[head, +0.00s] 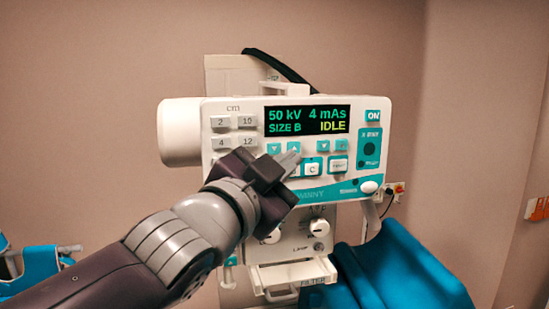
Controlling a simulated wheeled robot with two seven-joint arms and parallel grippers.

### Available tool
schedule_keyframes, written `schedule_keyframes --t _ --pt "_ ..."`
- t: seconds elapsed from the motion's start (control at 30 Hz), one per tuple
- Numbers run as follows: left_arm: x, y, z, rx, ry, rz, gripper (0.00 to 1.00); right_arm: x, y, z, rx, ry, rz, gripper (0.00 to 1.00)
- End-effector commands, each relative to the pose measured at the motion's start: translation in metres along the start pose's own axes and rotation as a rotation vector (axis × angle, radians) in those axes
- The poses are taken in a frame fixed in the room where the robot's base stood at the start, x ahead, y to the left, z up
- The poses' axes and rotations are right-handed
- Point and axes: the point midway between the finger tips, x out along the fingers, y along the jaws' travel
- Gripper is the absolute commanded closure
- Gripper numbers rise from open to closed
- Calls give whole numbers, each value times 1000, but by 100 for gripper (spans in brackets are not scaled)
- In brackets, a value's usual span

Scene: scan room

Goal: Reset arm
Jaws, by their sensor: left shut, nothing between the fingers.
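My left gripper (291,158) reaches in from the lower left, its fingers shut with nothing between them. Its fingertips are in front of the lower middle of a white control panel (247,187), close to the teal-and-grey buttons. I cannot tell whether they touch a button. The panel's display (308,120) reads 50 kV, 4 mAs, SIZE B and IDLE. Number buttons sit at its left, and an ON key (373,116) is at its upper right. The gripper hides part of the lower button row. My right gripper does not show.
Below the panel are knobs (317,227) and a white tray-like ledge (293,274). A blue item with a grey bar (38,265) stands at the lower left.

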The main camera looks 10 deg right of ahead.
Motion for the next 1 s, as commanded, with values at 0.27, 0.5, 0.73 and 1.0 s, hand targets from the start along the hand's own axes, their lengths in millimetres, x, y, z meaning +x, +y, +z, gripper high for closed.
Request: schedule_keyframes --t 0.27,0.5,0.73,1.0 --pt "0 0 0 0 0 0 100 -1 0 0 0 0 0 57" --pt "0 3 13 -38 -55 10 100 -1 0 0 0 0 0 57" --pt "-40 76 187 -278 -561 112 100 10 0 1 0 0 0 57" --pt "-209 153 399 -632 -1287 68 100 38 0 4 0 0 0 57"
